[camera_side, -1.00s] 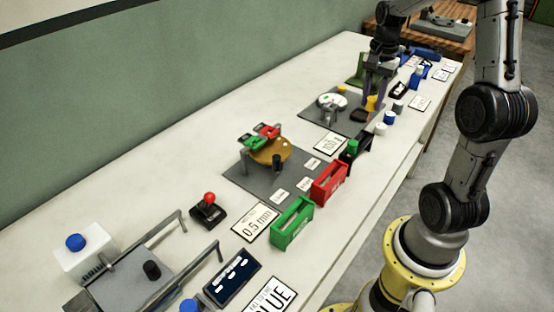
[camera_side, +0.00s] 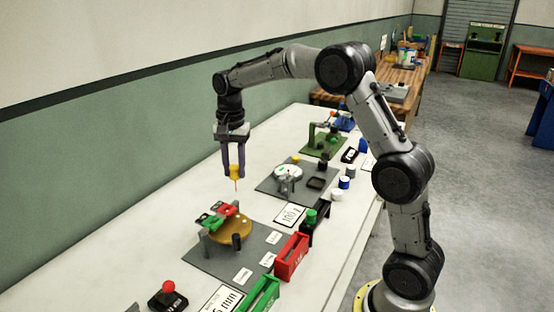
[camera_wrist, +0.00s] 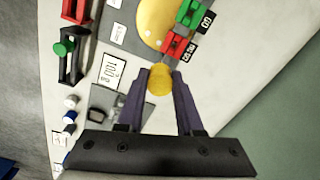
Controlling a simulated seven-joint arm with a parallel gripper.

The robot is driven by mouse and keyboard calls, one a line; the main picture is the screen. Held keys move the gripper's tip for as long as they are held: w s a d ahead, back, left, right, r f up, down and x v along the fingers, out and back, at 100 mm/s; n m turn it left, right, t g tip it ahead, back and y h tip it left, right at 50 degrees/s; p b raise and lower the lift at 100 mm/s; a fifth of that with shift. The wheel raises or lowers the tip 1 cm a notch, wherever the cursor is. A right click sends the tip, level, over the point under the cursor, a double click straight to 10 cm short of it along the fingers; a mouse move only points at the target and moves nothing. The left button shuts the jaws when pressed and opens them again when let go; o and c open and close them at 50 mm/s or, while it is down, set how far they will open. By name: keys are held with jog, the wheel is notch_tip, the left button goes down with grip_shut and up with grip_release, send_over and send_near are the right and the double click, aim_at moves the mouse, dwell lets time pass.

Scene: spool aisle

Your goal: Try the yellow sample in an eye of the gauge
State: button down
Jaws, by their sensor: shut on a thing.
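My gripper (camera_side: 234,170) is shut on the yellow sample (camera_side: 235,172), with a thin pin pointing down below it. The sample also shows between the fingertips in the wrist view (camera_wrist: 160,79). It hangs in the air above the bench, behind the gauge in the side view. The gauge has a red block (camera_side: 228,209) and a green block (camera_side: 211,221) side by side over a round golden disc (camera_side: 238,229). In the wrist view the red block (camera_wrist: 172,45) is nearer the sample than the green block (camera_wrist: 188,12). Their eyes are too small to make out.
A grey mat (camera_side: 215,262) lies under the gauge. A white round dial device (camera_side: 288,173) stands on another mat behind. A red bin (camera_side: 291,257) and a green bin (camera_side: 262,295) stand at the bench's front edge. A red-knobbed black box (camera_side: 168,296) is at lower left.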

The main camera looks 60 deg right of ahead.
jog(key=w+a+f+n, duration=0.2)
jog(key=a+f, duration=0.2)
jog(key=a, duration=0.4)
jog(key=shift+a+f, duration=0.25)
jog(key=shift+w+f, duration=0.1)
dwell(0.4)
jog(key=shift+f, duration=2.45)
notch_tip(320, 180, up, 7)
dwell(0.4)
